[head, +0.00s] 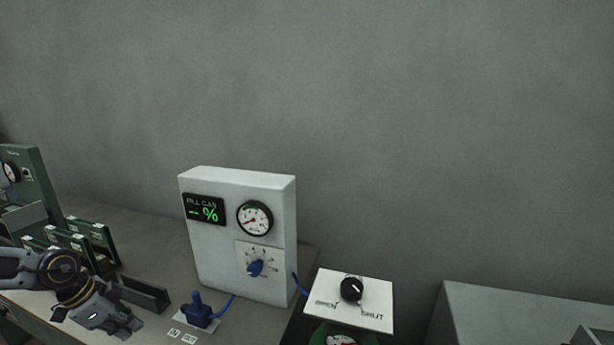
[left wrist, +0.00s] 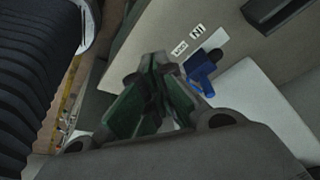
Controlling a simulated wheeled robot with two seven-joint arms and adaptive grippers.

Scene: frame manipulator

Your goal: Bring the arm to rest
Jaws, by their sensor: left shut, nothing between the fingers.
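My left arm comes in from the left in the head view, and its gripper (head: 110,322) hangs at the lower left over the bench front. The gripper is shut and empty, apart from the blue switch handle (head: 198,309) to its right. In the left wrist view the fingers (left wrist: 156,62) meet at mid-frame, and the blue handle (left wrist: 203,72) shows beyond them. My right gripper is in neither view.
A white box (head: 212,245) with display, gauge and blue knob stands on the bench (head: 140,228). Dark green cards (head: 92,240) and a dark bracket (head: 145,293) are near my arm. Right of the bench are an OPEN/SHUT panel (head: 372,300) and a grey box (head: 520,305).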

